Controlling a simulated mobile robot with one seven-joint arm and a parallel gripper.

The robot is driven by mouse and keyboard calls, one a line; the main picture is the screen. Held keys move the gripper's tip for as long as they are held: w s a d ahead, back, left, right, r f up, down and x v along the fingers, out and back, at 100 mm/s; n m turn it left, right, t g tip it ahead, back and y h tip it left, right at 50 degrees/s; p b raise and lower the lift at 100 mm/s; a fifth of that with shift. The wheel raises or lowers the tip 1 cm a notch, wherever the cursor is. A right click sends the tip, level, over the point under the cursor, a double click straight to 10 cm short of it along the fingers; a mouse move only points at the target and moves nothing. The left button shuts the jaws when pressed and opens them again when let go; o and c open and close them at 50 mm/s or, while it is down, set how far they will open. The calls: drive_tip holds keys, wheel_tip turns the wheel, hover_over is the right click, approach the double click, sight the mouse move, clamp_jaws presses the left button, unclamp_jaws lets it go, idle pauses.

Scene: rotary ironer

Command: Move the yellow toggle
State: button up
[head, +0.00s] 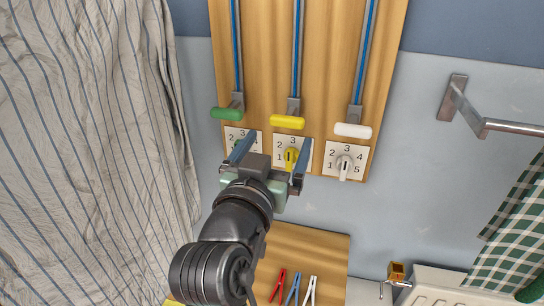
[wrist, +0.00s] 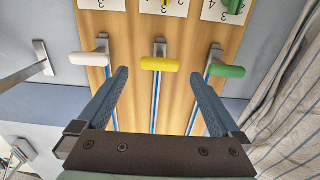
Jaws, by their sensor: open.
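A yellow bar-shaped handle (head: 288,122) sits on a grey bracket at the low end of the middle blue rail on a wooden board. It also shows in the wrist view (wrist: 160,64), centred between my fingertips in the picture. Below it in the head view is a numbered plate with a yellow dial knob (head: 290,156), partly hidden by my gripper. My gripper (head: 276,146) is open and empty, its two blue fingers (wrist: 160,74) spread wide and pointing at the board. I cannot tell how far the fingertips are from the yellow handle.
A green handle (head: 227,114) and a white handle (head: 353,130) flank the yellow one on their own rails. A white dial (head: 343,165) is at right. A striped cloth (head: 85,150) hangs at left, a metal bracket (head: 490,125) at right. Several clothespins (head: 293,288) lie below.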

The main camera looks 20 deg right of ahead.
drive_tip(key=shift+v, duration=1.2)
drive_tip(key=s+a+r+n+t+y+p, duration=0.1)
drive_tip(key=a+r+t+p, duration=0.15)
drive_tip(key=r, duration=0.75)
drive_tip(key=s+a+r+n+t+y+p, duration=0.1)
drive_tip(key=a+r+t+y+p, duration=0.15)
drive_tip(key=r, duration=0.65)
drive_tip(key=s+a+r+n+t+y+p, duration=0.1)
drive_tip(key=s+a+r+n+t+y, duration=0.1)
drive_tip(key=r, duration=0.6)
drive_tip(key=s+a+r+n+t+y+p, duration=0.2)
drive_tip(key=s+a+r+t+y, duration=0.2)
drive_tip(key=s+r, duration=0.4)
drive_tip(key=shift+s+a+r+n+t+p, duration=0.2)
drive_tip(key=shift+a+r+n+t+p, duration=0.15)
drive_tip(key=shift+a+r+t, duration=0.6)
drive_tip(key=shift+a+f+g+y, duration=0.15)
drive_tip(key=shift+f+g+y, duration=0.05)
drive_tip(key=shift+g+y, duration=0.05)
drive_tip(key=shift+c, duration=0.3)
